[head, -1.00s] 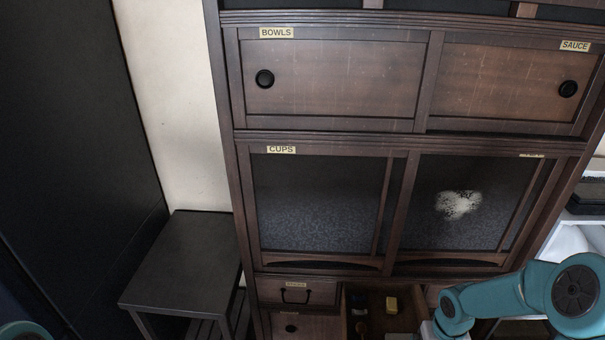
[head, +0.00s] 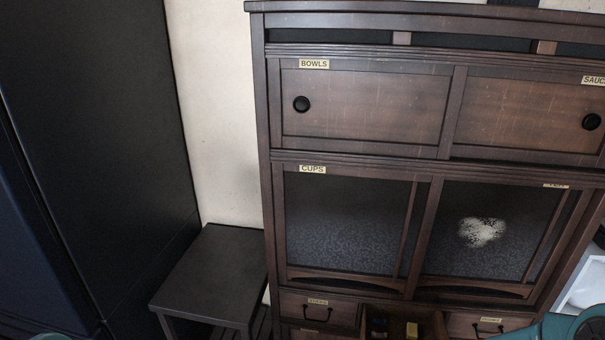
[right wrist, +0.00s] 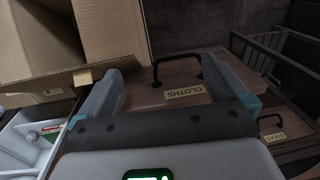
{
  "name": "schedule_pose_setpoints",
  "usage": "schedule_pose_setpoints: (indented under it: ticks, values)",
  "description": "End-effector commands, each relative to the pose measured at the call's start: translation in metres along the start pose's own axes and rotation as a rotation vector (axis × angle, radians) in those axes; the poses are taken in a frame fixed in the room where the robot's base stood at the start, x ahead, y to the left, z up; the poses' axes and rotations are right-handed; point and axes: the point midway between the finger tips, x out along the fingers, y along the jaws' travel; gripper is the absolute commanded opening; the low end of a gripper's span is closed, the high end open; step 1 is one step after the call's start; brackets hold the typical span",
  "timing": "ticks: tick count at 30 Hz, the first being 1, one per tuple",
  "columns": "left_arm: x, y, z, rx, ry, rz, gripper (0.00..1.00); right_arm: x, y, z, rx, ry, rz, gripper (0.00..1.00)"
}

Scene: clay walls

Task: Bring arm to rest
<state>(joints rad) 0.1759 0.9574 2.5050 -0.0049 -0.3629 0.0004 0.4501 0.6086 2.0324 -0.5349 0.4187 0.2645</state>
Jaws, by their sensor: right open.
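My right gripper (right wrist: 162,66) is open in the right wrist view, with its two fingers spread apart and nothing between them. Past the fingers is a wooden drawer front labelled CLOTHS (right wrist: 165,92) with a black handle (right wrist: 177,68). I cannot tell whether the fingers touch it. In the head view only a teal part of my right arm (head: 565,328) shows at the bottom right. My left gripper is not in view; a small teal part of mine shows at the bottom left edge.
A dark wooden cabinet (head: 437,110) with sliding doors fills the middle and right. A drawer (head: 432,322) below stands open with a yellow item (head: 412,329) inside. A dark side table (head: 215,265) stands left of it. A cardboard box (right wrist: 40,45) is near my right gripper.

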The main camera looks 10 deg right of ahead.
Motion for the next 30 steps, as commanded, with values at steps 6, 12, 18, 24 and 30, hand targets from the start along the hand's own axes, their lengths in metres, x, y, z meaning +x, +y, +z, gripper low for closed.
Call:
schedule_pose_setpoints:
  ticks: [6, 12, 18, 24, 30]
  values:
    - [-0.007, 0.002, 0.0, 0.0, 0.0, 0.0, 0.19, 0.027, -0.064, 0.029, -0.039, -0.015, -0.125, 1.0]
    - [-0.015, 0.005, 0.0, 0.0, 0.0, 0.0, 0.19, 0.053, -0.134, 0.087, -0.06, -0.034, -0.236, 1.0]
    - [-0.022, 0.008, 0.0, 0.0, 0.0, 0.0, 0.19, 0.065, -0.17, 0.152, -0.058, -0.043, -0.249, 1.0]
    - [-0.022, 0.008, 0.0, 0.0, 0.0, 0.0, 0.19, 0.068, -0.172, 0.163, -0.057, -0.036, -0.238, 1.0]
    - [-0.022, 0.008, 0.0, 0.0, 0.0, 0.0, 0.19, 0.068, -0.172, 0.162, -0.056, -0.036, -0.238, 1.0]
